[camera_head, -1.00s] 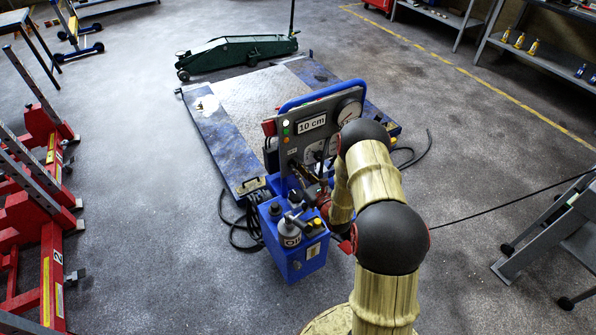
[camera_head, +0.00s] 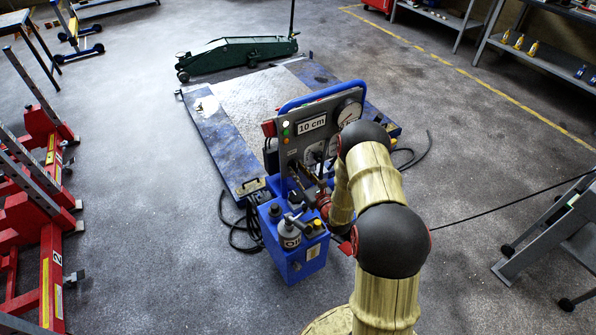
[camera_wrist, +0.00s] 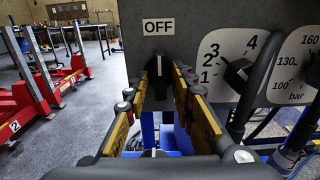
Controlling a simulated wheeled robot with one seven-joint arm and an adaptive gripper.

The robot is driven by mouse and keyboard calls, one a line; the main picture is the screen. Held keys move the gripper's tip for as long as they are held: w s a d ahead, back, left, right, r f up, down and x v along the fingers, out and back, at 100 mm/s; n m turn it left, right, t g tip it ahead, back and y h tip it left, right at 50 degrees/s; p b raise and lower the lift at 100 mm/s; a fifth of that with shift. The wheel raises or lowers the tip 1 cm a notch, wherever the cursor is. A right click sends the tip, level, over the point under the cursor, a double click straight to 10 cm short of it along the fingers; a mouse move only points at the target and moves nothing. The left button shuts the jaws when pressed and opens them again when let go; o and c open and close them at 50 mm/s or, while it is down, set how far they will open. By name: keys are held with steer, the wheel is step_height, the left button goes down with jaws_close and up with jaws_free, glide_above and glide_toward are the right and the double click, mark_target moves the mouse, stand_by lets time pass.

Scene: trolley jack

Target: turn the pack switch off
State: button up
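The pack's control panel (camera_head: 310,125) is a grey plate with gauges and a "10 cm" sign on a blue power unit. In the wrist view a white OFF label (camera_wrist: 157,27) sits above a black switch handle (camera_wrist: 158,68). The handle looks roughly upright, and its lower part is hard to make out against the dark fingers. My gripper (camera_wrist: 162,84) is open, its yellow-padded fingers either side of the handle with a gap between them. I cannot tell whether either finger touches it. In the head view my gripper (camera_head: 309,184) is small and dark before the panel.
Right of the switch are a black dial knob (camera_wrist: 237,74) on a 1-to-4 scale and a bar scale (camera_wrist: 297,65). A green trolley jack (camera_head: 237,53) is behind; red stands (camera_head: 45,200) are left.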

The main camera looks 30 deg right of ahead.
steer(key=shift+o, duration=0.3)
steer(key=s, duration=1.2)
steer(key=shift+d, duration=0.2)
steer(key=shift+w+r, duration=0.1)
